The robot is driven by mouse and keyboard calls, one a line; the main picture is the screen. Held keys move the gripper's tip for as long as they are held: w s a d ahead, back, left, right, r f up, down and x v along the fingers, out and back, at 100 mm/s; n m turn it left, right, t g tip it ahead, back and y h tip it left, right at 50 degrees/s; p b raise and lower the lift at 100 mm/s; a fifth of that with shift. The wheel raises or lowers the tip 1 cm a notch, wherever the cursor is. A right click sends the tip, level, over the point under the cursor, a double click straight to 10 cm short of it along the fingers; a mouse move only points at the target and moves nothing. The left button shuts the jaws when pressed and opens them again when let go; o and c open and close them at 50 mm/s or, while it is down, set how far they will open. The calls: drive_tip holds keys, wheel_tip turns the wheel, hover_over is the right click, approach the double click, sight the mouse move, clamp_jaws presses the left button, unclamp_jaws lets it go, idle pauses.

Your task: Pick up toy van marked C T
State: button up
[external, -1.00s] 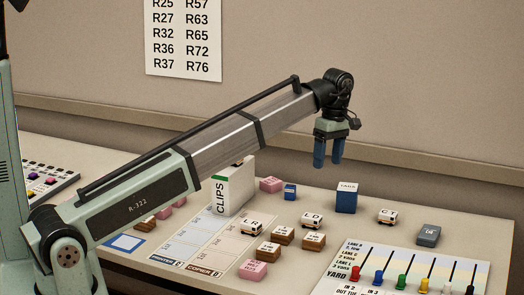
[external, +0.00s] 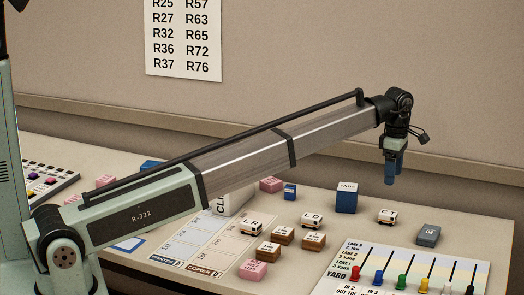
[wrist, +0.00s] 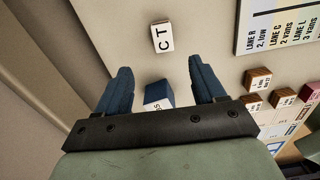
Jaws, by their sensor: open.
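The toy van marked C T (external: 388,217) is a small white van on the table at the right, between a blue box and a grey block. In the wrist view the C T van (wrist: 162,38) lies beyond my fingertips, upper middle. My gripper (external: 390,182) is in the air above and behind the van, pointing down. Its two blue fingers are apart in the wrist view (wrist: 157,75), with nothing held between them. Two more white vans, marked L R (external: 251,227) and L D (external: 312,220), stand further left on the table.
A blue box (external: 346,198) stands left of the C T van; it shows below my fingers in the wrist view (wrist: 159,94). A grey block (external: 428,235) is to the right. The yard board with coloured pegs (external: 400,268) lies in front. The wall (external: 450,110) rises behind.

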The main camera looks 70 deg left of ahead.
sight(389, 212)
wheel_tip(389, 212, down, 8)
drive_tip(key=shift+f, duration=0.15)
drive_tip(key=shift+s+d+f, duration=0.1)
drive_tip(key=shift+f, duration=1.15)
drive_tip(key=shift+s+d+f, duration=0.1)
drive_tip(key=shift+f, duration=1.15)
drive_tip(key=shift+c, duration=0.2)
